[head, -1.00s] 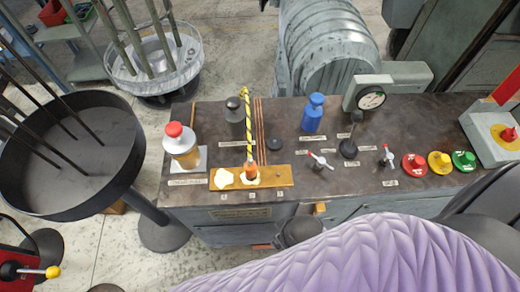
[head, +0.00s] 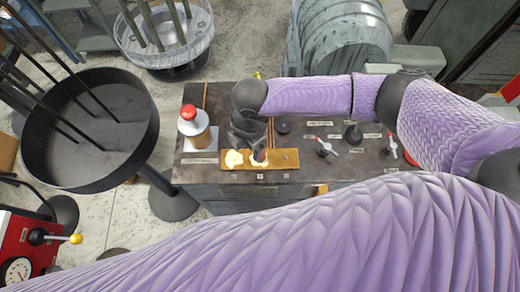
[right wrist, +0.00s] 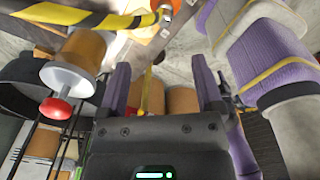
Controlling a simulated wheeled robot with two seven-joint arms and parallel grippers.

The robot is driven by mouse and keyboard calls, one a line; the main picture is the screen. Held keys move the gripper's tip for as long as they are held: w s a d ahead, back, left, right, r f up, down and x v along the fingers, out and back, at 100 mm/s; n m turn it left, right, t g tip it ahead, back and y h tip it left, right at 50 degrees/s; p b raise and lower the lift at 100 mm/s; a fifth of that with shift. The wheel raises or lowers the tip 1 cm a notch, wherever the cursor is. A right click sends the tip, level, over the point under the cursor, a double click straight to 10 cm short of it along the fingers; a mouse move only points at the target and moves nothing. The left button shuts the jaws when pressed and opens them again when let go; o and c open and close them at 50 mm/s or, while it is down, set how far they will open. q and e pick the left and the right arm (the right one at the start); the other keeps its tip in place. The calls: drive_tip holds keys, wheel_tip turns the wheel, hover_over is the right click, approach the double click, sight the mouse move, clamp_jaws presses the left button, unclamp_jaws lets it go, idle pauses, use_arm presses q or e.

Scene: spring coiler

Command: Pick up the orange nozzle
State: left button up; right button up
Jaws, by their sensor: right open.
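My right gripper (head: 254,148) is over the yellow-brown plate (head: 288,159) on the bench, coming down from above where the orange nozzle stood. The nozzle is hidden behind the gripper in the head view, and I cannot tell whether the fingers touch it. In the right wrist view the two fingers (right wrist: 160,70) are spread apart, with nothing clearly held between them. My left gripper is not in view.
Small levers (head: 325,147) stand to the right. A dark round basin (head: 90,115) with rods is at the left.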

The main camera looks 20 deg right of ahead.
drive_tip(key=d, duration=0.1)
drive_tip(key=d+h, duration=0.1)
drive_tip(key=shift+w+d+f+n, duration=0.15)
drive_tip(key=shift+w+d+n, duration=0.2)
drive_tip(key=shift+d+n, duration=0.05)
drive_tip(key=f+b, duration=0.1)
drive_tip(key=f, duration=0.3)
drive_tip(key=f+b, duration=0.2)
drive_tip(key=f, duration=0.3)
drive_tip(key=shift+d, duration=0.2)
drive_tip(key=shift+r, duration=0.1)
drive_tip(key=shift+c, duration=0.3)
clamp_jaws()
